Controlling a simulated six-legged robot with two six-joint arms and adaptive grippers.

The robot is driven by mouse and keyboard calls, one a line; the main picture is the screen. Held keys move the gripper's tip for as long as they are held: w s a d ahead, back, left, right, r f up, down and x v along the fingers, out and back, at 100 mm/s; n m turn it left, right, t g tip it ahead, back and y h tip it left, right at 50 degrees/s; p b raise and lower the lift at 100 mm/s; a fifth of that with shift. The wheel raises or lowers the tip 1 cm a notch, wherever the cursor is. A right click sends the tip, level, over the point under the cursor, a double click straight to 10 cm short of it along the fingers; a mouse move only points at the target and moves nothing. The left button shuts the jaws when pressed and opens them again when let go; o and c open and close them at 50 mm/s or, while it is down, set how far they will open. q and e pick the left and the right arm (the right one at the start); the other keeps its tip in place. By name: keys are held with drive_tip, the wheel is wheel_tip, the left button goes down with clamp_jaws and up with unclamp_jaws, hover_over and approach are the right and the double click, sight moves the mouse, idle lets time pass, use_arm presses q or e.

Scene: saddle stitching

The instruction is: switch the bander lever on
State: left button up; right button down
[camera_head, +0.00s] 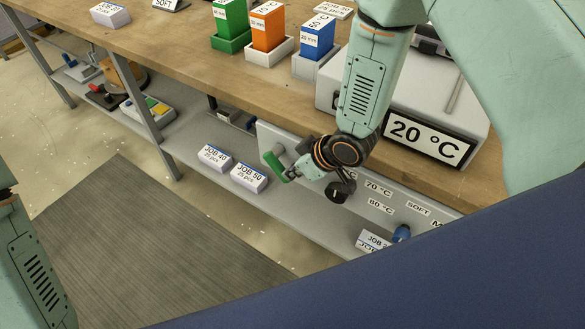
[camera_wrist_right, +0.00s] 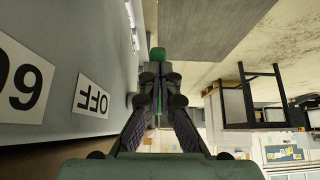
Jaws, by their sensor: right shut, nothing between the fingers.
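The bander lever's green handle (camera_head: 276,167) stands out from the pale panel (camera_head: 268,135) below the table's front edge. My right gripper (camera_head: 299,171) is at the handle's right end, shut with nothing held. In the right wrist view the shut fingers (camera_wrist_right: 158,80) point at the green handle (camera_wrist_right: 157,54), which shows just beyond their tips. I cannot tell whether they touch it. The lever's pivot is mostly hidden. My left gripper is out of view; only part of my left arm shows.
A grey box with a 20 °C sign (camera_head: 424,138) stands on the wooden table (camera_head: 185,55). Green (camera_head: 229,20), orange (camera_head: 267,28) and blue (camera_head: 316,38) boxes stand behind. JOB boxes (camera_head: 249,177) lie on the lower shelf. The floor mat (camera_head: 140,240) is clear.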

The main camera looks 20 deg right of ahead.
drive_tip(key=shift+f, duration=0.4)
drive_tip(key=shift+w+a+f+p, duration=0.15)
drive_tip(key=shift+f+p, duration=0.15)
drive_tip(key=shift+f, duration=0.25)
drive_tip(key=shift+w+a+f, duration=0.1)
drive_tip(key=shift+f, duration=0.3)
idle(0.4)
